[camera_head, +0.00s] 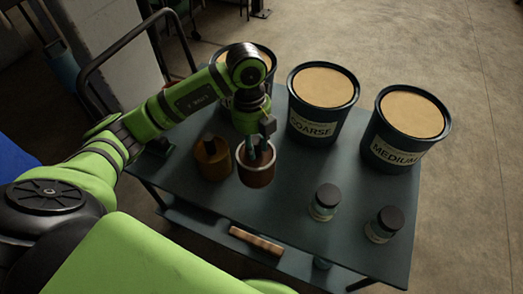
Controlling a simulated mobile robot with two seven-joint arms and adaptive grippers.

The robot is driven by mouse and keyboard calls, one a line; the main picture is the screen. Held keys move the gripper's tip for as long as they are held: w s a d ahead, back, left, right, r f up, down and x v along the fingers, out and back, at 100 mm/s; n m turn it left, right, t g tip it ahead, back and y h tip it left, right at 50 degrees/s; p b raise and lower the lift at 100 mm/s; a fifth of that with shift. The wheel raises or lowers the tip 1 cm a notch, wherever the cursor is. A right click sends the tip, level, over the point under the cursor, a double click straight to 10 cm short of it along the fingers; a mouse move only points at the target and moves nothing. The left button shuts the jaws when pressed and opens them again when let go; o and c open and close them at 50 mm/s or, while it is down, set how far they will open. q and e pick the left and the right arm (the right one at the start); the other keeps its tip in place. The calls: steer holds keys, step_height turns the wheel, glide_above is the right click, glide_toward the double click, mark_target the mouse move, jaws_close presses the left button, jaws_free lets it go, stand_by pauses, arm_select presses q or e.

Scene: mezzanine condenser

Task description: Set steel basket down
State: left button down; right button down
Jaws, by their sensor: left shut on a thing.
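My left gripper (258,150) points down over the left part of the dark cart top. It is shut at a small round container with a pale metal rim and brownish sides, which I take for the steel basket (257,180). The fingers are at the basket's upper part and partly hide its opening. The basket looks upright. I cannot tell whether its bottom touches the cart top (292,172). My right gripper is not in view.
A brown pot (212,165) stands close to the basket's left. Tubs marked COARSE (322,105) and MEDIUM (405,128) stand behind, with a third partly behind my arm. Two dark-lidded jars (325,203) (384,224) stand right. Clear surface lies between basket and jars.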

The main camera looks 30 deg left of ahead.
mark_target(258, 174)
arm_select(q)
steer(key=shift+f, duration=1.3)
step_height(258, 174, down, 3)
steer(key=shift+f, duration=0.1)
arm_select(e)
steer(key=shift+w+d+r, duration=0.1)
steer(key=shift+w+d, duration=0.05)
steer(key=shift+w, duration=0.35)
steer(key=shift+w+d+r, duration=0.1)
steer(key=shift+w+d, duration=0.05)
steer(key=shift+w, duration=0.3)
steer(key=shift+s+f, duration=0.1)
arm_select(q)
steer(key=shift+f, duration=0.1)
steer(key=c, duration=0.9)
jaws_free()
steer(key=shift+c, duration=0.2)
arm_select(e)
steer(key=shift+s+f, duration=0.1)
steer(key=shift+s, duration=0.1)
